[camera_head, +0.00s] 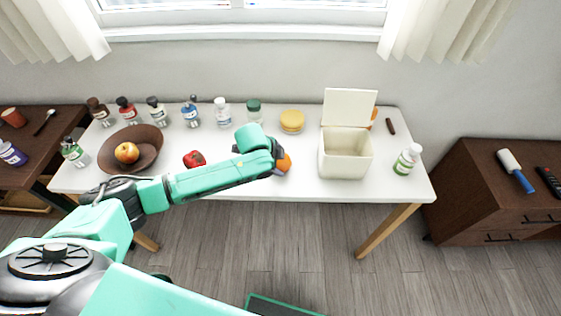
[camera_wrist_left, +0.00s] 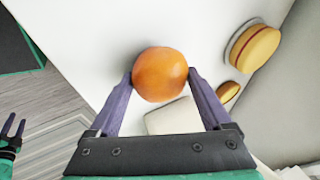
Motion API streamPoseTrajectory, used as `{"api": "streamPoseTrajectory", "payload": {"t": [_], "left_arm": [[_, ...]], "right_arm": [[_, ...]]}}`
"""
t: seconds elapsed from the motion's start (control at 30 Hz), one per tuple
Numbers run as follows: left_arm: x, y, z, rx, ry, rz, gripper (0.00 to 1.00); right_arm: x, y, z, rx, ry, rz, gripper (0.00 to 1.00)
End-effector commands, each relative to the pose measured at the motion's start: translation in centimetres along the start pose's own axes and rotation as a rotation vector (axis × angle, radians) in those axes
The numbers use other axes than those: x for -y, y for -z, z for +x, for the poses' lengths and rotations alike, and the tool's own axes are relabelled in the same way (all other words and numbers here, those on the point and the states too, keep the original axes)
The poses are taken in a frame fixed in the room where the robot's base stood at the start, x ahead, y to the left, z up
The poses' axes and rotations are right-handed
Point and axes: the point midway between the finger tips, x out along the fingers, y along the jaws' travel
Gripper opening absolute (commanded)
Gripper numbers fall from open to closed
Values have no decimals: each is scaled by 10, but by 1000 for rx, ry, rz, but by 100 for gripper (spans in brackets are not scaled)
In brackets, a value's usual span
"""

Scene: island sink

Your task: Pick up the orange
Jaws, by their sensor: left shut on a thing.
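The orange (camera_head: 284,163) is at the front part of the white table, left of the cream box. It shows large in the left wrist view (camera_wrist_left: 160,75), between the two purple fingers. My left gripper (camera_head: 278,157) is shut on the orange, with a fingertip against each side (camera_wrist_left: 161,78). The gripper and wrist partly cover the orange in the head view. I cannot tell whether it touches the table or is slightly above it. My right gripper (camera_wrist_left: 14,128) shows small at the left edge of the left wrist view, empty, its fingers apart.
An open-lidded cream box (camera_head: 345,155) stands right of the orange. A red pepper-like item (camera_head: 194,159) and a brown bowl (camera_head: 131,150) holding an apple (camera_head: 127,152) are to the left. Several bottles and a yellow round item (camera_head: 292,121) line the back. A green-labelled bottle (camera_head: 406,160) stands at right.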

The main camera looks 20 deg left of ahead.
Motion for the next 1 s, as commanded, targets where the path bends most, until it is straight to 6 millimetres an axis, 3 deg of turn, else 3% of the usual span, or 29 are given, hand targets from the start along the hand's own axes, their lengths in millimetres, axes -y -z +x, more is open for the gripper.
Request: {"api": "streamPoseTrajectory", "payload": {"t": [0.27,0.37,0.7,0.83,1.0], "left_arm": [[10,6,-18,-4,5,0,16],[21,13,-41,-5,8,0,16],[70,46,-147,-4,7,1,16],[80,52,-168,-3,4,0,16],[83,54,-176,-1,1,-1,16]], "right_arm": [[2,0,2,-1,3,2,50],[2,0,4,-1,3,2,50],[2,-1,14,-1,3,2,50],[2,-1,15,-1,3,2,50],[2,-1,15,-1,2,2,50]]}}
